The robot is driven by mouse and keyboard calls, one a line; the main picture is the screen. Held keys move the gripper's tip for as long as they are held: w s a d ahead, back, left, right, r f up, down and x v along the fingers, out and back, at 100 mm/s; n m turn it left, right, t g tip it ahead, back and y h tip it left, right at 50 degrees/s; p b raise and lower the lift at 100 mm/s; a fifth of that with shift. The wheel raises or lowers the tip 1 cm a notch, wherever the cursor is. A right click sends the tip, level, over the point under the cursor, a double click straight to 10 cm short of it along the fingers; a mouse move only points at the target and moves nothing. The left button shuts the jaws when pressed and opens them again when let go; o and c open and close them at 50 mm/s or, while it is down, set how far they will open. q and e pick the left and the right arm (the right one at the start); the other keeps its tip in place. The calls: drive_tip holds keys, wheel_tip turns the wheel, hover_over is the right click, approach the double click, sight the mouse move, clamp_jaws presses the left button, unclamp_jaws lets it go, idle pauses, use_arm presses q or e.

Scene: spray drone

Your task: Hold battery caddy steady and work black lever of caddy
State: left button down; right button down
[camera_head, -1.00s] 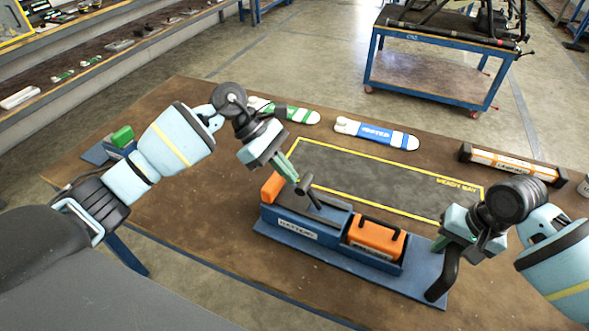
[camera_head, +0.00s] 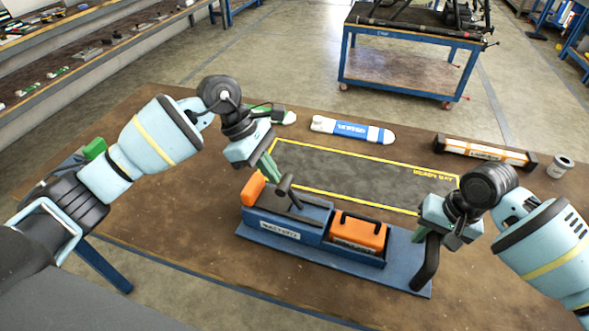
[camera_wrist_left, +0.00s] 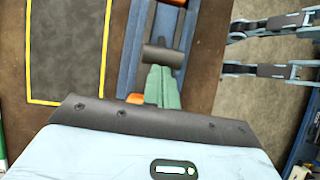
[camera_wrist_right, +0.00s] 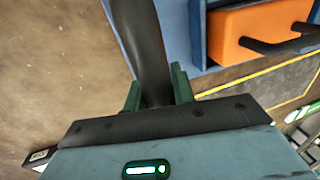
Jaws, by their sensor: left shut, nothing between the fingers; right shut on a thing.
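The blue battery caddy (camera_head: 405,262) stands on the brown bench. An orange battery (camera_head: 357,233) sits in its right compartment; it also shows in the right wrist view (camera_wrist_right: 240,35). The black lever (camera_head: 285,185) rises from the caddy's left part with a T-shaped head, which also shows in the left wrist view (camera_wrist_left: 163,56). My left gripper (camera_head: 272,176) is shut and empty, its green fingertips right at the lever head; contact is hard to tell. My right gripper (camera_head: 426,234) is shut on the curved black handle (camera_head: 427,265) at the caddy's right end.
An orange block (camera_head: 253,188) shows at the caddy's left end. Behind lies a yellow-outlined dark mat (camera_head: 350,180), empty. Past it are a blue-and-white pack (camera_head: 352,129), a green-and-white pack (camera_head: 275,115), an orange-labelled black bar (camera_head: 483,151) and a small can (camera_head: 560,166).

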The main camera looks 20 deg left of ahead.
sight(291, 190)
use_arm(q)
drive_tip(key=shift+d+r, duration=0.3)
drive_tip(key=shift+d, duration=0.25)
drive_tip(key=shift+d+r, duration=0.25)
drive_tip(key=shift+d, duration=0.25)
drive_tip(key=shift+s+d+r+y, duration=0.15)
drive_tip(key=shift+d+r, duration=0.1)
drive_tip(key=shift+d, duration=0.4)
drive_tip(key=shift+w+d+r+y, duration=0.1)
drive_tip(key=shift+d+r+y, duration=0.1)
drive_tip(key=shift+d, duration=0.4)
drive_tip(key=shift+s+d+y, duration=0.1)
drive_tip(key=shift+d+y, duration=0.15)
drive_tip(key=shift+d, duration=1.3)
drive_tip(key=shift+r, duration=0.25)
drive_tip(key=shift+r, duration=0.6)
